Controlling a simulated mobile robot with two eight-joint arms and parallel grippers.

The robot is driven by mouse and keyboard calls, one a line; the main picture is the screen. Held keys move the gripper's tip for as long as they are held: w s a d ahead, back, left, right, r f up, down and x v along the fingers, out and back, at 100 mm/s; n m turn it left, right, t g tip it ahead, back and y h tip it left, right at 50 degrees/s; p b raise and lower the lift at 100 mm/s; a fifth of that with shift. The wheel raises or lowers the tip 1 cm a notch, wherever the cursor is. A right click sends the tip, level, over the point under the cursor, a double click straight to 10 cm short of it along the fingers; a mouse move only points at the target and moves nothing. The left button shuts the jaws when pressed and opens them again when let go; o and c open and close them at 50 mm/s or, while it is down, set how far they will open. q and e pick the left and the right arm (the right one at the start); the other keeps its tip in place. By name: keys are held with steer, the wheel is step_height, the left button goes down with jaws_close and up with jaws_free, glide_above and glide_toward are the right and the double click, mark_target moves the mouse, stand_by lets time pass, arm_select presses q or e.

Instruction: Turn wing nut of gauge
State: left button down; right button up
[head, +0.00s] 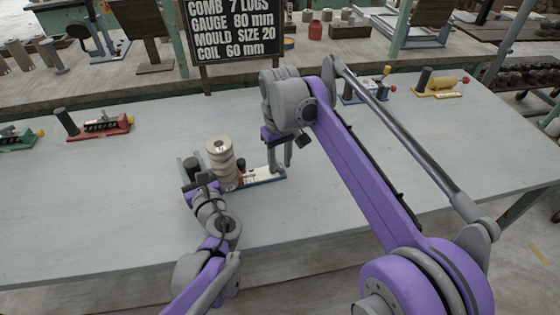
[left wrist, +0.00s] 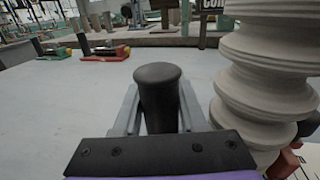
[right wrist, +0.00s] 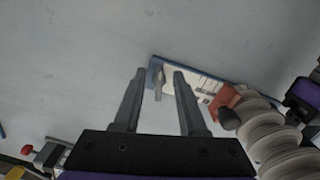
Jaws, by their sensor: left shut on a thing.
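The gauge has a blue base (head: 270,180) with a white scale plate and a red block (right wrist: 222,100). It lies on the pale bench, partly hidden by my arms. My left gripper (head: 191,168) is shut on the gauge's upright black handle (left wrist: 158,85), one finger on each side. A ridged beige clay piece (head: 221,160) stands beside the handle and hides part of the gauge. My right gripper (head: 279,165) is open over the base's far end. A small grey upright piece (right wrist: 158,82) shows between its fingertips (right wrist: 160,74); I cannot tell if it is the wing nut.
A red gauge (head: 100,125) lies to the left, and a yellow one (head: 440,85) to the back right. A blackboard (head: 232,35) with written sizes stands behind the bench. The bench (head: 110,215) is clear at the left and front.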

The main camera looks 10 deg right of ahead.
mark_target(280, 165)
step_height(280, 165, up, 12)
stand_by(0.6)
stand_by(0.4)
arm_select(q)
steer(key=shift+c, duration=1.9)
jaws_free()
